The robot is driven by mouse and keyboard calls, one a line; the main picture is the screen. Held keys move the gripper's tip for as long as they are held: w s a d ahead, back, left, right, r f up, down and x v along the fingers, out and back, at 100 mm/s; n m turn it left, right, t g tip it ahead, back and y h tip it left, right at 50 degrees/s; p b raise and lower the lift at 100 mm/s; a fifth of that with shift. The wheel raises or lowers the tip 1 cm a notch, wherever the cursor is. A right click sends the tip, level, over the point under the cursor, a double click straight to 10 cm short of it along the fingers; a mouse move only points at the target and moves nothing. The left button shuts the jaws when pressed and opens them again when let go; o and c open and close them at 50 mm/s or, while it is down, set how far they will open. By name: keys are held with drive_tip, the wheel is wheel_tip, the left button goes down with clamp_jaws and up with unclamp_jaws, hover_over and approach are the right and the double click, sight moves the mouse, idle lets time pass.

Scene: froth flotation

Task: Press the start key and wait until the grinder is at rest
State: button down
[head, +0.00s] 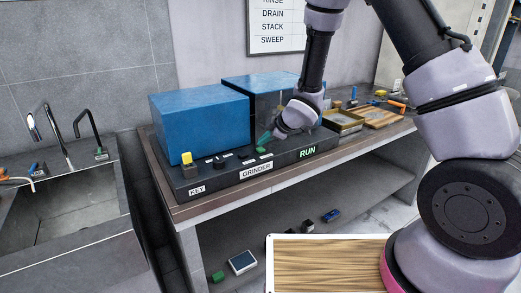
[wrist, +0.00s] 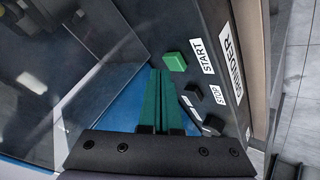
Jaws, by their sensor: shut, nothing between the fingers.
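The grinder is a dark console (head: 225,182) with blue housings (head: 200,122) on a bench, labelled GRINDER. Its RUN sign (head: 307,152) shows bright green. In the wrist view the green square start key (wrist: 174,61) sits beside the START label, with the dark stop key (wrist: 193,89) beside STOP. My gripper (wrist: 160,74) has its green fingers shut together and empty. The fingertips appear close to the start key, slightly to its left in the wrist view; I cannot tell whether they touch. In the head view my gripper (head: 265,138) is over the console.
A clear panel (wrist: 75,85) stands left of my fingers in the wrist view. A yellow block (head: 187,158) is by the KEY label. A tray (head: 343,122) and a wooden board (head: 380,117) with tools lie right. A sink (head: 65,205) is left.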

sight(263, 150)
drive_tip(key=shift+r, duration=0.25)
drive_tip(key=shift+r, duration=2.5)
